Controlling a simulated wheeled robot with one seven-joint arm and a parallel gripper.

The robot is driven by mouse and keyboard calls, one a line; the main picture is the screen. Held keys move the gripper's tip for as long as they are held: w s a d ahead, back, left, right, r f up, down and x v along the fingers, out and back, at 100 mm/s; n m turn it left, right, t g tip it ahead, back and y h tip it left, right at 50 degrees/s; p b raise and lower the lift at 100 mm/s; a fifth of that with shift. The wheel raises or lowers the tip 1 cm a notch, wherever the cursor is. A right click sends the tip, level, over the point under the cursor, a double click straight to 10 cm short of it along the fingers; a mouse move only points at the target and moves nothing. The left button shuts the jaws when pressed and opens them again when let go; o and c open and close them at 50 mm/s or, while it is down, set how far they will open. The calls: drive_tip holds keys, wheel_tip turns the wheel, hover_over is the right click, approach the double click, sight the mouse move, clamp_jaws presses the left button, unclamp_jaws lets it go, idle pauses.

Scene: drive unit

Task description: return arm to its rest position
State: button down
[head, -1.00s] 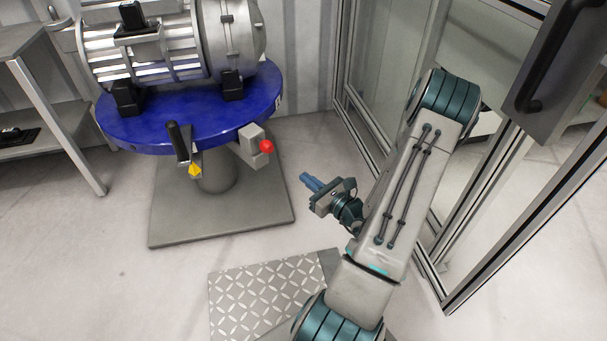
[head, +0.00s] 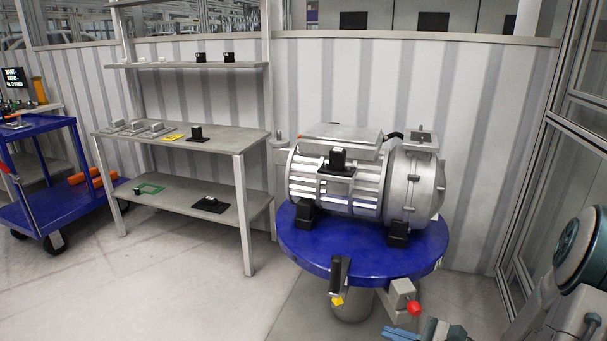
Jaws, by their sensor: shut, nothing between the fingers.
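My arm (head: 570,270) shows at the lower right edge, partly cut off by the frame. My gripper (head: 398,333) shows only in part at the bottom edge, with its blue fingers close together and no object seen in them. The fingers point left, in the picture just below the red knob of the blue round table. The rest of the gripper and the arm's lower links are out of view.
A grey motor (head: 365,185) stands on the blue round table (head: 300,248), which has a red knob (head: 413,308) and a yellow-tipped lever (head: 337,299). A grey shelf (head: 225,140) and blue cart (head: 62,208) stand left. A glass-panelled frame (head: 530,180) rises right. Floor at lower left is clear.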

drive_tip(key=s+a+r+n+g+h+p, duration=0.2)
drive_tip(key=s+a+r+n+g+p, duration=0.3)
drive_tip(key=r, duration=0.3)
drive_tip(key=s+a+r+n+g+h+p, duration=0.35)
drive_tip(key=s+r+n+g+p, duration=0.2)
drive_tip(key=r+n, duration=0.25)
drive_tip(key=s+d+r+n+t+h+p, duration=0.1)
drive_tip(key=r+n+t+h+p, duration=0.1)
drive_tip(key=r, duration=0.5)
drive_tip(key=s+d+r+n+t+h+p, duration=0.1)
drive_tip(key=d+r+n+h+p, duration=0.1)
drive_tip(key=r+n+h+p, duration=0.3)
wheel_tip(320, 180, up, 4)
drive_tip(key=shift+s+d+f+n+t+p, duration=0.25)
drive_tip(key=shift+s+n+t+p, duration=0.25)
drive_tip(key=shift+p, duration=0.4)
